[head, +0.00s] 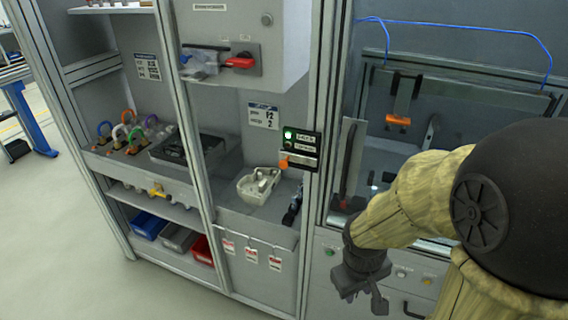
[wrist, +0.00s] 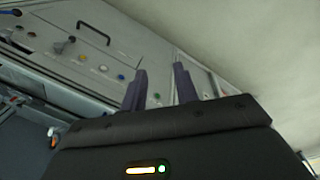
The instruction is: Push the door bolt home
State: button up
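What looks like the door bolt (head: 299,161) is a small pale slide with an orange knob (head: 284,163) at its left end. It is mounted on the upright post, just below a black panel with a lit green light (head: 288,134). I cannot tell how far the bolt is slid. My gripper (head: 364,302) hangs low in front of the cabinet, below and right of the bolt and apart from it. In the wrist view my gripper (wrist: 160,72) has its two dark fingers spread with nothing between them. The bolt is not recognisable in the wrist view.
A red-handled switch (head: 239,62) is on the upper cabinet. Left shelves hold coloured padlocks (head: 124,135) and bins (head: 150,224). A pale tray (head: 259,186) sits left of the post; tags (head: 251,256) hang below. An orange-handled piece (head: 398,120) is inside the right bay.

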aim_at(283, 166)
jog(key=w+a+r+n+t+h+p, duration=0.1)
jog(key=w+a+r+n+t+h, duration=0.2)
jog(key=n, duration=0.7)
jog(key=w+a+r+n+t+h+p, duration=0.1)
jog(key=w+a+r+n+t+h, duration=0.15)
jog(key=w+n+h, duration=0.5)
jog(key=a+r+n+t+y, duration=0.2)
jog(key=a+n+t, duration=0.3)
jog(key=a, duration=0.3)
jog(key=w+a+r+n+t+y+p, duration=0.1)
jog(key=a+r+n+t+y, duration=0.2)
jog(key=a+n, duration=0.4)
jog(key=shift+w+a+r+n+t+y, duration=0.3)
jog(key=shift+a+r+t, duration=0.2)
jog(key=shift+a+t, duration=0.75)
jog(key=p+x, duration=0.4)
jog(key=x, duration=1.3)
jog(key=shift+w+d+f, duration=0.1)
jog(key=shift+w+f, duration=0.05)
jog(key=shift+w, duration=0.05)
